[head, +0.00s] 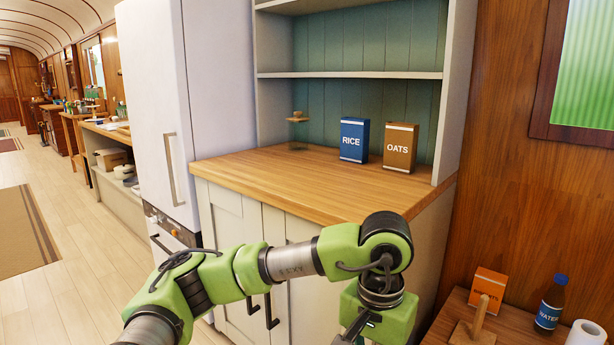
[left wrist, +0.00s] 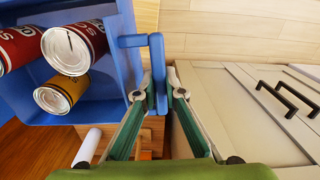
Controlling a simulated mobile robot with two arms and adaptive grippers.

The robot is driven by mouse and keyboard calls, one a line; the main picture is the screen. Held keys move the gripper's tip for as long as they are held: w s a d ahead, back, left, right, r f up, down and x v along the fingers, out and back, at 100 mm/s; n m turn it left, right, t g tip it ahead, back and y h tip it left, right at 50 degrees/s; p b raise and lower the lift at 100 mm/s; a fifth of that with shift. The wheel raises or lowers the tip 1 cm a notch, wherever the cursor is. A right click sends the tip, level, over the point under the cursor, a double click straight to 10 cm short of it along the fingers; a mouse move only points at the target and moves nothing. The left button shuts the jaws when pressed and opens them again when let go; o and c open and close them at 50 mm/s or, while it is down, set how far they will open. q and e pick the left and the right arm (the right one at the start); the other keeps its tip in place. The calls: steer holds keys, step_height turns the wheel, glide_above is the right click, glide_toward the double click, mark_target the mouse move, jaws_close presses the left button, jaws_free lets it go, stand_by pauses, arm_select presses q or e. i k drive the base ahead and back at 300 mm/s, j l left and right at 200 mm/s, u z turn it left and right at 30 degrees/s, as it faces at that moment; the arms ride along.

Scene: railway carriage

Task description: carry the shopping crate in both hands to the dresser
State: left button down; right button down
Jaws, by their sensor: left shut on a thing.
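The blue shopping crate (left wrist: 100,108) shows in the left wrist view, at the left, with red cans (left wrist: 75,48) and a yellow can (left wrist: 62,94) in it. My left gripper (left wrist: 159,92) is shut on the crate's blue handle (left wrist: 157,62), one finger on each side of the bar. The dresser's wooden top (head: 290,180) is in the middle of the head view, and my left arm crosses in front of its cabinet doors. The crate is outside the head view. My right gripper is in neither view.
A blue rice box (head: 354,139), a brown oats box (head: 400,147) and a corked glass jar (head: 298,132) stand at the back of the top; its front and left are clear. A low table at the lower right holds a water bottle (head: 549,305), an orange box (head: 488,288) and a white roll (head: 585,334).

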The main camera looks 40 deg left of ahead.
mark_target(326, 183)
steer(key=i+j+z, duration=0.1)
steer(key=j, duration=1.35)
steer(key=j+z, duration=0.1)
steer(key=j, duration=1.4)
steer(key=i, duration=0.05)
